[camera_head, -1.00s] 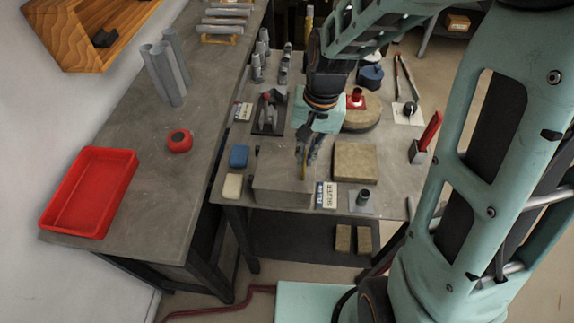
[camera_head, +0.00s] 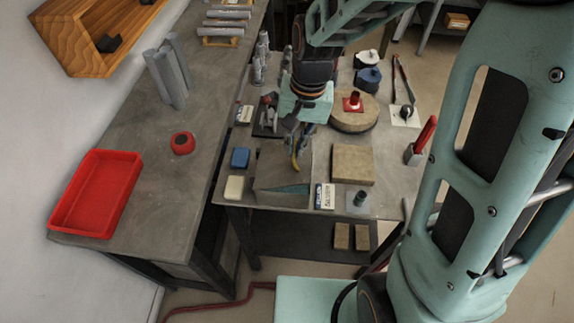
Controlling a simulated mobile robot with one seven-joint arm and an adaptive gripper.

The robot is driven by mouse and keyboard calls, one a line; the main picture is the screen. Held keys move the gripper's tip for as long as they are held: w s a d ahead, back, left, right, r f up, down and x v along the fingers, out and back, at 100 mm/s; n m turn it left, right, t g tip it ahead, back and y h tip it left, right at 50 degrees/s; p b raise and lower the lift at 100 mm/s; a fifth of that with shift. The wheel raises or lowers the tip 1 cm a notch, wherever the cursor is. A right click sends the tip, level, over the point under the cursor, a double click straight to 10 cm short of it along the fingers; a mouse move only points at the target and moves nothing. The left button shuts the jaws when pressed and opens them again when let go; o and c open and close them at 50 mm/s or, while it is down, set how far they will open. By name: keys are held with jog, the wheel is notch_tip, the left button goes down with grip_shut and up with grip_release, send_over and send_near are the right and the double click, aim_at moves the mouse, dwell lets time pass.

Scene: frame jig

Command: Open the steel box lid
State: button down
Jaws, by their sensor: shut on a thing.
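The grey steel box (camera_head: 280,201) sits at the front left of the lower table. Its lid (camera_head: 270,170) is tilted up. A teal wedge shows in the gap between lid and box, widest at the right. My gripper (camera_head: 295,162) points down at the right part of the lid, with a yellow finger part showing. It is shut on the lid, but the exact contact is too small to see. Most of the box's inside is hidden by the lid.
A blue block (camera_head: 240,157) and a cream block (camera_head: 234,187) lie just left of the box. A label card (camera_head: 325,197), a tan board (camera_head: 353,164) and a dark cylinder (camera_head: 360,198) are to the right. A round tan stand (camera_head: 355,120) is behind.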

jog(key=shift+a+r, duration=0.2)
jog(key=shift+a, duration=0.05)
jog(key=shift+a+r+p, duration=0.55)
jog(key=shift+a+r, duration=0.2)
jog(key=shift+a, duration=0.1)
jog(key=shift+a+r+p, duration=0.35)
jog(key=shift+a+r, duration=0.2)
jog(key=shift+a, duration=0.15)
jog(key=shift+w+a+r, duration=0.1)
jog(key=shift+a+r, duration=0.05)
jog(key=shift+a, duration=0.3)
jog(key=shift+a+r+p, duration=0.2)
jog(key=shift+a, duration=0.4)
jog(key=shift+a+r+p, duration=0.15)
jog(key=shift+a+r, duration=0.05)
jog(key=shift+a, duration=0.4)
